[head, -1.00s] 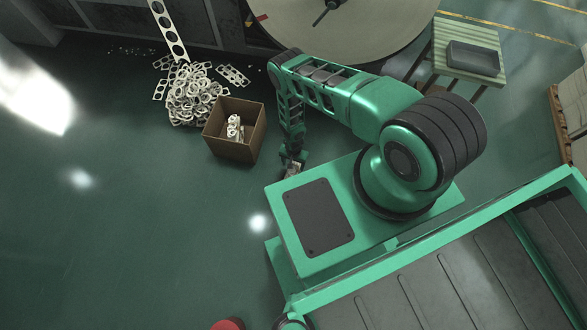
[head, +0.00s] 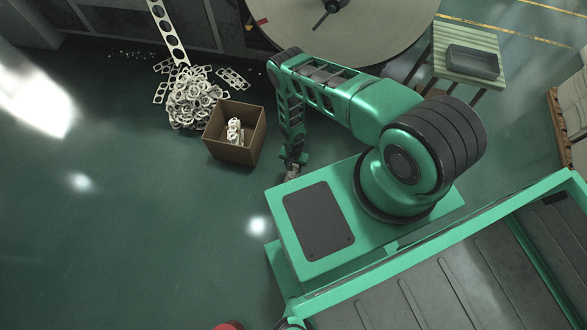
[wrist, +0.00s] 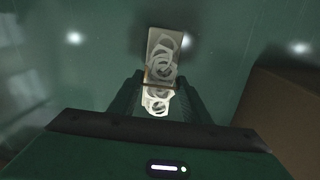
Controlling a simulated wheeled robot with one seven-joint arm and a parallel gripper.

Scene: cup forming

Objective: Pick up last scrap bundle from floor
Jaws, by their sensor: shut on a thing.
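My gripper (wrist: 158,84) is shut on a scrap bundle (wrist: 161,62), a stack of pale ring-shaped scraps with a dark band across it. The bundle sticks out past the fingers in the wrist view, with green floor behind it. In the head view my gripper (head: 292,171) hangs at the end of the arm, beside the front corner of my base. The bundle is small and partly hidden there. An open cardboard box (head: 252,146) stands on the floor to the left of my gripper, with pale scrap bundles (head: 234,130) inside.
A loose heap of scrap rings (head: 195,98) lies left of the box, under a hanging perforated strip (head: 168,30). A large round disc (head: 385,30) stands behind. A slatted table (head: 468,38) with a dark tray (head: 473,62) is at upper right. The left floor is clear.

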